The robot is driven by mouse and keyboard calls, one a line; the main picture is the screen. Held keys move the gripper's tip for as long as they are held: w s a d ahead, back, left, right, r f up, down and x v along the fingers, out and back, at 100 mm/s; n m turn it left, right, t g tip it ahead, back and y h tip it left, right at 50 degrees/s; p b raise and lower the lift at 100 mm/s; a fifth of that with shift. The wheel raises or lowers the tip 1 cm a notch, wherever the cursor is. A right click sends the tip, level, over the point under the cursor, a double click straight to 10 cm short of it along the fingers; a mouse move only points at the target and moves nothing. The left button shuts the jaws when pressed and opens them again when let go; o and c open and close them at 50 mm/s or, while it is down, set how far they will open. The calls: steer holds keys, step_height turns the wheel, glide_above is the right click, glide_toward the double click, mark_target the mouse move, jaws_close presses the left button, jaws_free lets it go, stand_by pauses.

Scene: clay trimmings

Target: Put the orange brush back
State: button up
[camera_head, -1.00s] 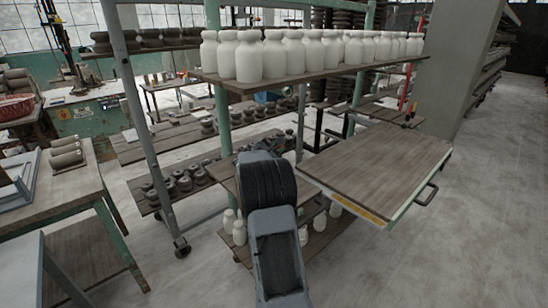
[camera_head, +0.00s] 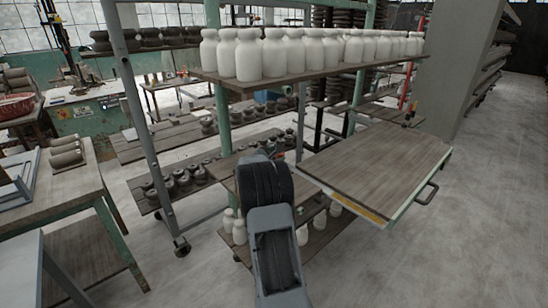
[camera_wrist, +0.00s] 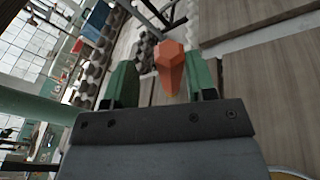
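The orange brush shows in the wrist view as an orange faceted piece (camera_wrist: 169,62), wide at its far end and tapering toward my gripper. My gripper (camera_wrist: 163,75) has two green fingers, one on each side of the orange piece. A gap shows between the left finger and the piece; the right finger lies close to its edge, and I cannot tell whether it touches. The fingers stand apart, open. In the head view my own arm hides the gripper and the brush. Bristles are not visible.
A wood-topped table (camera_head: 375,160) is right of my arm, with small upright tools (camera_head: 411,113) at its far end. A rack shelf (camera_head: 300,75) bearing several white bottles is above and behind my arm. A bench (camera_head: 60,200) stands at left. The floor at right is clear.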

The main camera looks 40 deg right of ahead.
steer(key=shift+r, duration=0.1)
steer(key=s+a+f+m+y, duration=0.1)
steer(key=s+a+m+y, duration=0.3)
steer(key=a, duration=1)
steer(key=s+a+f+m+y+b, duration=0.1)
steer(key=s+a+m+y, duration=0.4)
steer(key=s+a, duration=0.6)
steer(key=s+a+f+m+y, duration=0.2)
steer(key=s+a+m+y, duration=0.3)
steer(key=a, duration=1.4)
steer(key=s+y, duration=0.2)
steer(key=shift+s+y+b, duration=0.25)
steer(key=shift+y+b, duration=0.05)
steer(key=shift+f, duration=0.1)
